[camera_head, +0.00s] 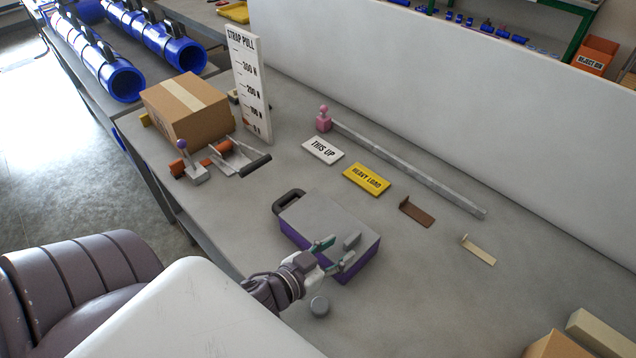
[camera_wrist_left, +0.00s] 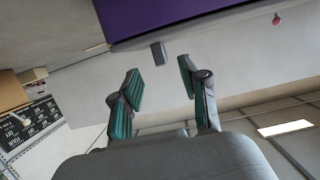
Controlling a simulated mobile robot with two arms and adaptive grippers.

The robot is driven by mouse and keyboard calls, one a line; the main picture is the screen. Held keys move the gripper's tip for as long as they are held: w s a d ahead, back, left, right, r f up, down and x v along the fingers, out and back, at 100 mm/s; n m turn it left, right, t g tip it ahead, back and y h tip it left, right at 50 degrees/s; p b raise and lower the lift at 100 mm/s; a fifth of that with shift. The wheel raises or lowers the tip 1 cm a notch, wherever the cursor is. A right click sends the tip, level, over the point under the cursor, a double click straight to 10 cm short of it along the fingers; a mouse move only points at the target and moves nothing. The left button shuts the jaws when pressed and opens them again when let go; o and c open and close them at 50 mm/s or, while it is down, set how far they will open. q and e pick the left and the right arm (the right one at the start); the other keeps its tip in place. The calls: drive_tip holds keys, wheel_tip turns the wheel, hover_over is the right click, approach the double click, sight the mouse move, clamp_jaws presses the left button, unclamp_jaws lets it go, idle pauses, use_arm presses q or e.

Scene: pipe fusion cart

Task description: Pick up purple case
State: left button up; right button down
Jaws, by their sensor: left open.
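The purple case (camera_head: 314,222) lies flat on the grey table, with a grey top, purple sides and a dark handle (camera_head: 288,201) at its far left end. My left gripper (camera_head: 337,252) is at the case's near side, its fingers spread and overlapping the case's near edge in the head view. In the left wrist view the purple case (camera_wrist_left: 185,16) fills the top, beyond the open fingertips of my left gripper (camera_wrist_left: 160,80). Nothing is between the fingers. I cannot tell whether a finger touches the case. My right gripper is not in view.
A cardboard box (camera_head: 186,112), a strap pull gauge (camera_head: 250,82) and a lever device (camera_head: 234,156) stand at the left. A yellow sign (camera_head: 366,179), a white sign (camera_head: 323,150) and a long metal bar (camera_head: 410,170) lie behind the case.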

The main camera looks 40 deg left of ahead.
sight(350, 239)
use_arm(q)
drive_tip(key=shift+w+d+f, duration=0.1)
drive_tip(key=shift+w, duration=0.4)
drive_tip(key=shift+w+p, duration=0.35)
drive_tip(key=p+x, duration=0.1)
drive_tip(key=x, duration=0.2)
drive_tip(key=shift+w, duration=0.25)
drive_tip(key=shift+w+f, duration=0.25)
drive_tip(key=shift+w, duration=0.2)
drive_tip(key=shift+s, duration=0.1)
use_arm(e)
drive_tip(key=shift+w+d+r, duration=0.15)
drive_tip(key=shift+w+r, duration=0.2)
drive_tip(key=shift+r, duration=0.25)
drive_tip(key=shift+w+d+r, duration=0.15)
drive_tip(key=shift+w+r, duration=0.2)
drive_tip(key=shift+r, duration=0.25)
use_arm(q)
drive_tip(key=shift+c, duration=0.9)
clamp_jaws()
drive_tip(key=shift+r, duration=0.1)
